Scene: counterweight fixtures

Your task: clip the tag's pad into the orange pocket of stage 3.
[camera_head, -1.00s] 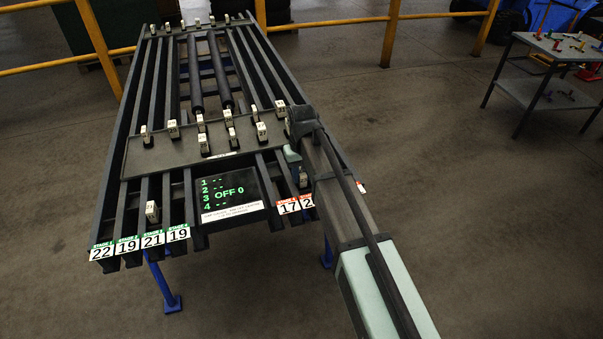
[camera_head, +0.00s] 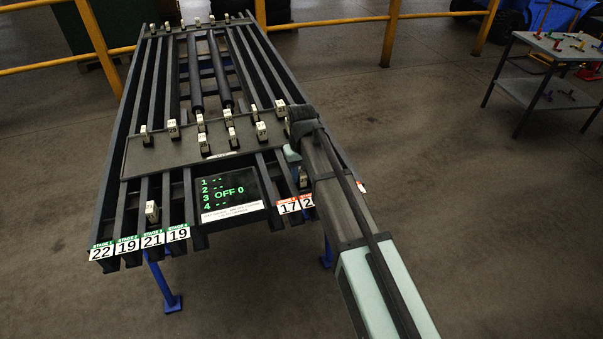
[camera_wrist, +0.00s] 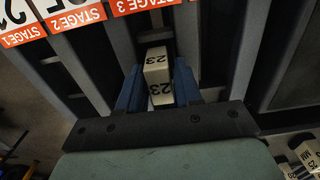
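In the wrist view a cream block marked 23 (camera_wrist: 158,70) stands between the blue fingers of my gripper (camera_wrist: 158,88). The fingers press close on both its sides, in a dark channel of the rack. I cannot tell whether this block is the tag, and no separate pad shows. The orange STAGE 3 label (camera_wrist: 138,6) is at the top of the wrist view, beyond the block and apart from it. In the head view, orange labels (camera_head: 288,207) show at the rack's front right; my arm hides the others and my fingers.
The dark rack (camera_head: 150,155) has long parallel rails and carries several cream blocks (camera_head: 262,128). A display (camera_head: 225,190) reads OFF 0. Green labels (camera_head: 152,239) line the front left. A side table (camera_head: 545,90) with small coloured parts stands far right. Yellow railings (camera_head: 330,21) run behind.

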